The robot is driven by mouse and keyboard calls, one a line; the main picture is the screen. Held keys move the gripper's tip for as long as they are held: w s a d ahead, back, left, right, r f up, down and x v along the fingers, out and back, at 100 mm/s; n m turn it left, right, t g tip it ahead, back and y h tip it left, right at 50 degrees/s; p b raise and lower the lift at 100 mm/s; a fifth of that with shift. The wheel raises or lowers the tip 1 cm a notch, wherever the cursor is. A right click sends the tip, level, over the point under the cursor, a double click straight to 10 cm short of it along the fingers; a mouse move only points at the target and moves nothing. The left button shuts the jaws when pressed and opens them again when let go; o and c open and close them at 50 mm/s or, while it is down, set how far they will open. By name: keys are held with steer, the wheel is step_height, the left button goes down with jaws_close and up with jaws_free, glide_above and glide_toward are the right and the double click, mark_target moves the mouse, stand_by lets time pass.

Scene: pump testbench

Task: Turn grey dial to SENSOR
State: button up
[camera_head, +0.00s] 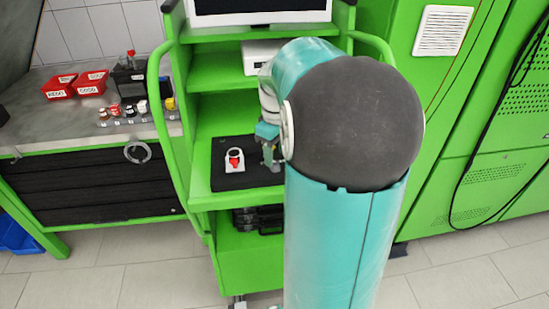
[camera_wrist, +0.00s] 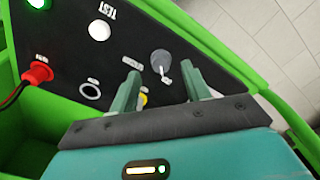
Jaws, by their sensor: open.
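The grey dial (camera_wrist: 160,62) sits on a dark panel (camera_wrist: 122,55) in the wrist view, with a pale mark at its lower end. Small white labels lie near it, but I cannot read them, so I cannot tell which one says SENSOR. My gripper (camera_wrist: 161,76) is open, with one green finger left of the dial and one to its right. The dial shows between and just beyond the fingertips; I cannot tell whether they touch it.
The panel also has a white button (camera_wrist: 99,30) by TEST, a red plug (camera_wrist: 38,73) with a cable, a ring socket (camera_wrist: 90,91) and a green light (camera_wrist: 38,3). Red bins (camera_head: 91,84) stand on the left bench.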

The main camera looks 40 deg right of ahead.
mark_target(275, 165)
steer(key=shift+f, duration=1.45)
steer(key=c, duration=1)
